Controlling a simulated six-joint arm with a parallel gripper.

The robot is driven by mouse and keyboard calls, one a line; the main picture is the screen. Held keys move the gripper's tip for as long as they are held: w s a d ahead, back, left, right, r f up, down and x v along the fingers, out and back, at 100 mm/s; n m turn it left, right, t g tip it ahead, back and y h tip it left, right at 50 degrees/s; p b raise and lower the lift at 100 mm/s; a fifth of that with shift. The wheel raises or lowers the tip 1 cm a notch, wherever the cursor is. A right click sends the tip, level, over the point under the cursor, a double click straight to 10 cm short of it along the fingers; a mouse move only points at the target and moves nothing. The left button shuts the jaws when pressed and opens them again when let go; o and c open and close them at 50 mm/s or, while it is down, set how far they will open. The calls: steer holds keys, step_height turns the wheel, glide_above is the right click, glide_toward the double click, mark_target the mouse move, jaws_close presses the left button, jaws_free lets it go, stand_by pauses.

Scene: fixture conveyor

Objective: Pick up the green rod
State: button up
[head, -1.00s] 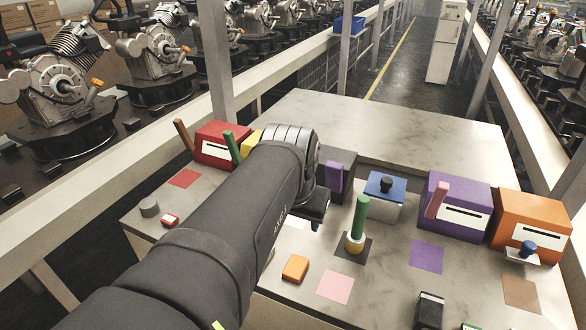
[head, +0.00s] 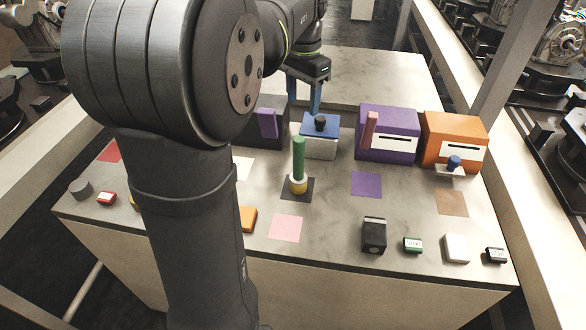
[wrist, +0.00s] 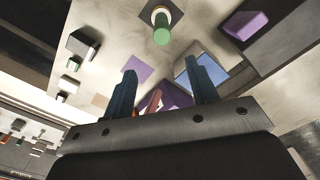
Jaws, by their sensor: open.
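The green rod (head: 298,158) stands upright in a yellow and white round holder (head: 298,185) on a dark square near the middle of the table. It also shows in the wrist view (wrist: 162,30) at the top, beyond the fingertips. My gripper (head: 303,100) is open and empty. In the head view it hangs behind the rod, at the blue-topped box, with its blue fingers pointing down. In the wrist view its two fingers (wrist: 161,78) are spread apart, and the rod is not between them.
Behind the rod stand a blue-topped box with a black knob (head: 320,123), a purple box (head: 388,130) with a pink rod (head: 370,130), and an orange box (head: 455,138). Small blocks, including a black one (head: 374,235), line the front. Coloured squares lie flat on the table.

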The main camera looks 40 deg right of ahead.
mark_target(299, 148)
step_height(299, 148, down, 10)
steer(key=shift+f, duration=0.1)
steer(key=shift+w+a+f, duration=0.1)
steer(key=shift+f, duration=1.2)
steer(key=shift+w+a+f, duration=0.1)
steer(key=shift+f, duration=1.15)
jaws_close()
